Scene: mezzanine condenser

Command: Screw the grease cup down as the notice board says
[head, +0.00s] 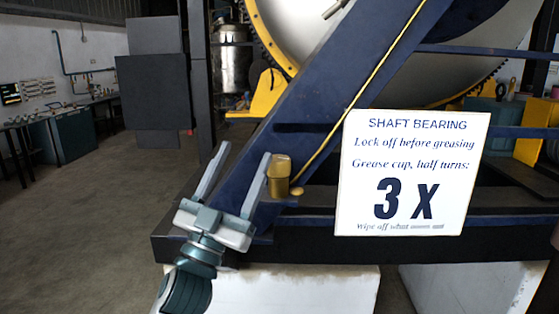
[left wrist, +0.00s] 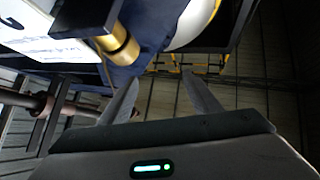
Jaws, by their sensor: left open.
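The brass grease cup (head: 279,176) stands upright beside the sloping dark blue beam. It also shows in the left wrist view (left wrist: 124,50), up and left of the fingers. My left gripper (head: 245,151) is open and empty, just left of the cup; its right finger looks close to the cup, but the cup is not between the fingers. Contact cannot be told. Both fingers show apart in the left wrist view (left wrist: 159,79). The white notice board (head: 412,172) reads "Shaft bearing", "Lock off before greasing", "Grease cup, half turns: 3 X"; its small last line is partly illegible. My right gripper is out of view.
The blue beam (head: 320,100) slopes up behind the cup, with a thin yellow line (head: 350,105) running along it. A dark horizontal beam (head: 400,248) on a pale block (head: 295,290) lies below. A workbench (head: 70,135) stands far left; the floor there is clear.

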